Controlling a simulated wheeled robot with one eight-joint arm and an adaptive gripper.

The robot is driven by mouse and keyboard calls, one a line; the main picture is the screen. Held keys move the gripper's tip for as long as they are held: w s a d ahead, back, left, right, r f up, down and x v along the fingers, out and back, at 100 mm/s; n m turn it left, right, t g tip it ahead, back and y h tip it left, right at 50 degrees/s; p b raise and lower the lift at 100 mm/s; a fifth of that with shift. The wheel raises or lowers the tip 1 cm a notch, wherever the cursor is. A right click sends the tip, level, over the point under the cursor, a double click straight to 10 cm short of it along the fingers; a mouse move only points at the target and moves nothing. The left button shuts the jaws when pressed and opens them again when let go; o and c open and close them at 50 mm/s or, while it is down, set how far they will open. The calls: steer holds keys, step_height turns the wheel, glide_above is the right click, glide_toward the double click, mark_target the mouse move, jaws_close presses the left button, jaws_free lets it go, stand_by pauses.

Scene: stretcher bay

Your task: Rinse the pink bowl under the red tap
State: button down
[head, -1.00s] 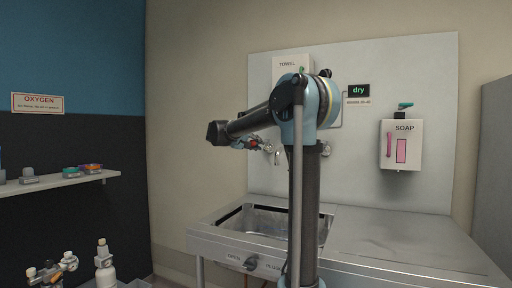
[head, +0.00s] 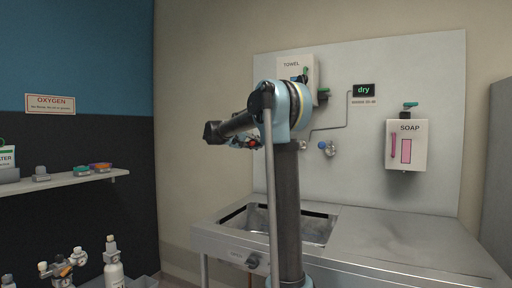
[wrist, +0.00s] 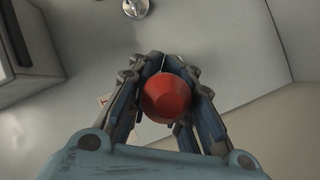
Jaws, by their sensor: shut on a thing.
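My gripper (wrist: 167,95) is shut on a red, tapered round knob (wrist: 166,97) in the wrist view. It looks like the red tap's knob, with its flat face toward the camera. In the head view my gripper (head: 247,143) is in front of the wall left of my column, with a red spot (head: 253,143) between its fingers. I see no pink bowl in either view. The visible part of the sink (head: 318,229) looks empty; my arm hides part of it. A blue-knobbed tap (head: 326,148) is on the splashback right of my arm.
The steel counter (head: 385,240) right of the sink is bare. A towel box (head: 290,70), a soap dispenser (head: 407,145) and a sign reading "dry" (head: 364,90) are on the splashback.

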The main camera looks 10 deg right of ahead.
steer(key=shift+a+f, duration=0.15)
steer(key=c, duration=1.5)
jaws_free()
steer(key=shift+a, duration=0.15)
steer(key=v, duration=1.1)
steer(key=shift+s+a, duration=0.2)
steer(key=shift+a, duration=0.1)
